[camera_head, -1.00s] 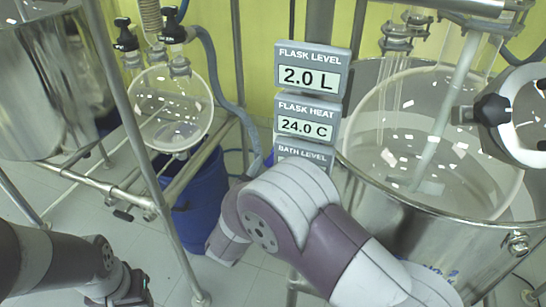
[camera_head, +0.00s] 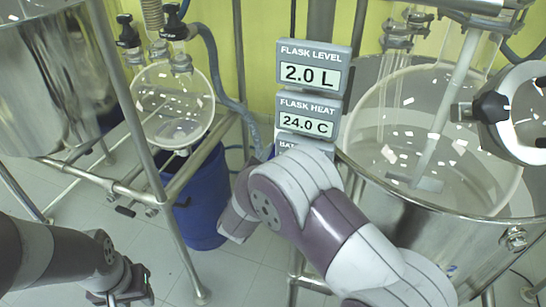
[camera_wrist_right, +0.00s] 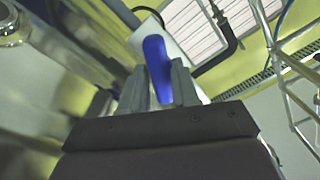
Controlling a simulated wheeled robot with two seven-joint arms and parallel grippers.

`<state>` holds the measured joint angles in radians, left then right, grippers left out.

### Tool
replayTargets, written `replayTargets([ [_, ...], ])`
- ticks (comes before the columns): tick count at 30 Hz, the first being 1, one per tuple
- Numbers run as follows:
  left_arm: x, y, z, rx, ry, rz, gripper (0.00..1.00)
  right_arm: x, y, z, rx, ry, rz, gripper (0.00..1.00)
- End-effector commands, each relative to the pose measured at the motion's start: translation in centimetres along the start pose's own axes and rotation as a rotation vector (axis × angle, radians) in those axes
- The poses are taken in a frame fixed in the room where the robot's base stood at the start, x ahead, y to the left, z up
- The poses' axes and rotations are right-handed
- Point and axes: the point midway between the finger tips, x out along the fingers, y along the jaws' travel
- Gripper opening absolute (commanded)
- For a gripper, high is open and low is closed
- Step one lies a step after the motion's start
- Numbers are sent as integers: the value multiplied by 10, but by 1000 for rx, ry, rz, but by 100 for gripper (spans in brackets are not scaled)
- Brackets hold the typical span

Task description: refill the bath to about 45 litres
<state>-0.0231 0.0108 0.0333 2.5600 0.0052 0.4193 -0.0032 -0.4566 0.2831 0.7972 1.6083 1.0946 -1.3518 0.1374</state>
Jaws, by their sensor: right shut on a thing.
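The bath is the large steel vessel (camera_head: 460,235) at the right of the head view, around a clear glass flask (camera_head: 385,165). The panels read flask level 2.0 L (camera_head: 303,74) and flask heat 24.0 C (camera_head: 305,122). The bath level panel (camera_head: 290,142) below is mostly hidden behind my right arm, its value unreadable. In the right wrist view my right gripper (camera_wrist_right: 160,85) is shut on a blue handle (camera_wrist_right: 155,55). It is hidden in the head view. My left gripper (camera_head: 130,290) is low at the left; its fingers are too unclear to judge.
A second steel vessel (camera_head: 50,80) and a round glass flask (camera_head: 172,105) stand at the left on a metal frame (camera_head: 185,180). A blue bin (camera_head: 203,205) stands beneath. A grey hose (camera_head: 222,90) runs down behind. Bare floor (camera_head: 235,275) shows between the frames.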

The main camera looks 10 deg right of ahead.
Motion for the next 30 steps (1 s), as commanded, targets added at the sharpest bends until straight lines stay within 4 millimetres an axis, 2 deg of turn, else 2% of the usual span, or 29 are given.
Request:
replayTargets([
  [11,36,0,4,0,0,0,39,0,4,6,207,1,1,0],
  [30,133,0,16,0,0,0,39,0,4,7,788,0,0,0],
])
